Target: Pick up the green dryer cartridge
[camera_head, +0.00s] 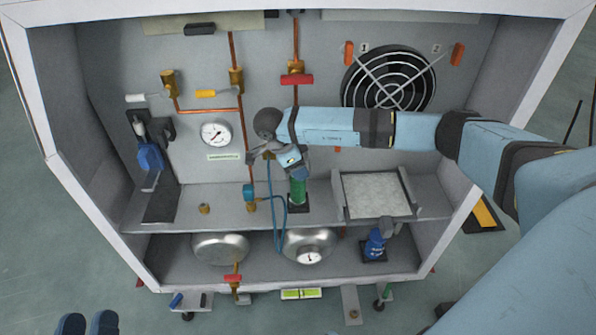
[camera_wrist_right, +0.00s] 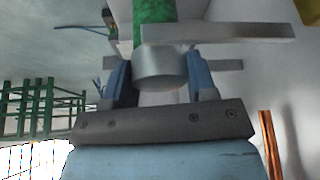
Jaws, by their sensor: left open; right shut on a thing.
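The green dryer cartridge (camera_head: 298,190) stands upright at the black square holder on the middle shelf of the cabinet. My right gripper (camera_head: 293,162) is at its upper end, reaching in from the right. In the right wrist view, the cartridge's grey metal end (camera_wrist_right: 160,70) sits between the two blue fingers of my right gripper (camera_wrist_right: 160,85), with the green body (camera_wrist_right: 154,12) beyond. Whether the cartridge's lower end is still seated in the holder cannot be told. My left gripper (camera_head: 88,323) is open and empty at the bottom left, outside the cabinet; only its fingertips show.
A blue hose (camera_head: 279,222) hangs just left of the cartridge. A framed filter panel (camera_head: 376,194) stands to its right. A pressure gauge (camera_head: 216,133), copper pipes and a red-handled valve (camera_head: 297,80) are on the back wall. Metal tanks (camera_head: 220,248) lie on the lower level.

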